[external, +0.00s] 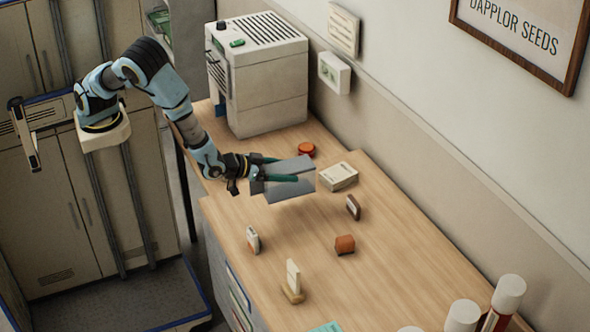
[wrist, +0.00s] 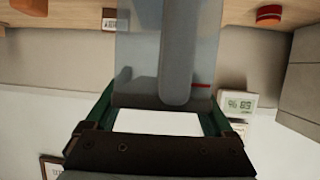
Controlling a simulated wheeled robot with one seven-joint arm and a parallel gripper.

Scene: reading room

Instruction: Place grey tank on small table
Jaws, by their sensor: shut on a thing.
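The grey tank (external: 284,190) is a boxy grey piece with flat sides, held in the air above a wooden worktop. My gripper (external: 281,169) has its green fingers closed on either side of it. In the wrist view the tank (wrist: 138,50) fills the middle between the fingers of my gripper (wrist: 158,115), with a rounded grey bar along it. The wooden top (external: 300,235) lies below the tank with a gap between. A step or seam shows in the wood, and I cannot tell which part is the small table.
A white boxy machine (external: 258,75) stands behind my gripper, near a red round thing (external: 306,149). Bottles (external: 505,300) stand at the lower right. Wood between them is bare.

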